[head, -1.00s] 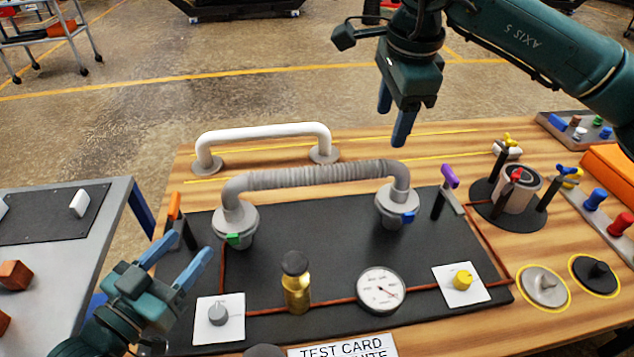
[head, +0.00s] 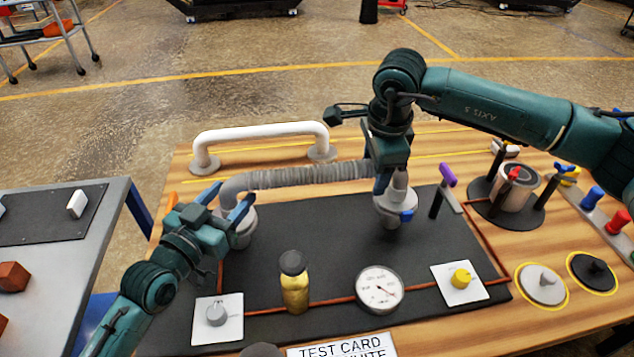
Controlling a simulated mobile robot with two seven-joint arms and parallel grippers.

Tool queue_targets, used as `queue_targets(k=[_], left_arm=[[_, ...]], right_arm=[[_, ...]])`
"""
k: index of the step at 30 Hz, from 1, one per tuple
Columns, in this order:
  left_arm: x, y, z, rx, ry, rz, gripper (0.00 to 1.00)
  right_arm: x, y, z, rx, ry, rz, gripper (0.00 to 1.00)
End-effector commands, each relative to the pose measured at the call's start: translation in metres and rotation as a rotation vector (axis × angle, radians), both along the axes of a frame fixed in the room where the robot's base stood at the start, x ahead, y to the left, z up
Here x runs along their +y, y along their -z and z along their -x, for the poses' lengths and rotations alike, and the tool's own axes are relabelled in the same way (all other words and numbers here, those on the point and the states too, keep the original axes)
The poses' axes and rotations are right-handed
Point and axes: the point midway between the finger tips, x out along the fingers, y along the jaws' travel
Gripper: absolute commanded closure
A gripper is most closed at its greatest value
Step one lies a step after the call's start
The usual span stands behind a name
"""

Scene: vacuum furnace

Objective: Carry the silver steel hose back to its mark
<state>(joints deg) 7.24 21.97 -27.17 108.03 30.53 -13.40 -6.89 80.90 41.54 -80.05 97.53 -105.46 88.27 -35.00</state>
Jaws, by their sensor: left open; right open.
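The silver steel hose (head: 300,177) is a ribbed grey tube with a bent end on each side. Its ends stand on two grey flanged ports on the black panel (head: 335,262). My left gripper (head: 222,200) is open at the hose's left end, with a finger on either side of the bend. My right gripper (head: 385,180) is open at the hose's right end and hides part of that bend. The right port (head: 394,212) carries a blue tab. The left port (head: 243,236) is partly hidden by my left gripper.
A white tube (head: 262,136) stands behind the hose near yellow lines on the wooden table. A metal can (head: 517,190) is at the right.

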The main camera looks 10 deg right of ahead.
Motion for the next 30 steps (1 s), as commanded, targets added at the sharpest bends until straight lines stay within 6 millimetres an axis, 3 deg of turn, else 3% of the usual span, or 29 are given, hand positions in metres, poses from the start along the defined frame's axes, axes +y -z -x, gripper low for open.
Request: queue_targets(k=[6,26,30], left_arm=[[-0.0002,0.0001,0.0001,0.000,0.000,0.000,0.44],[0.0001,0.0003,0.0003,0.001,0.000,-0.001,0.98],[0.0001,0.0003,0.0003,0.001,0.000,-0.001,1.00]], right_arm=[[0.0002,0.0001,0.0000,0.000,0.000,0.000,0.44],[0.0003,-0.0004,0.0001,0.000,0.000,0.000,0.98],[0.0003,-0.0004,0.0001,0.000,0.000,0.000,1.00]])
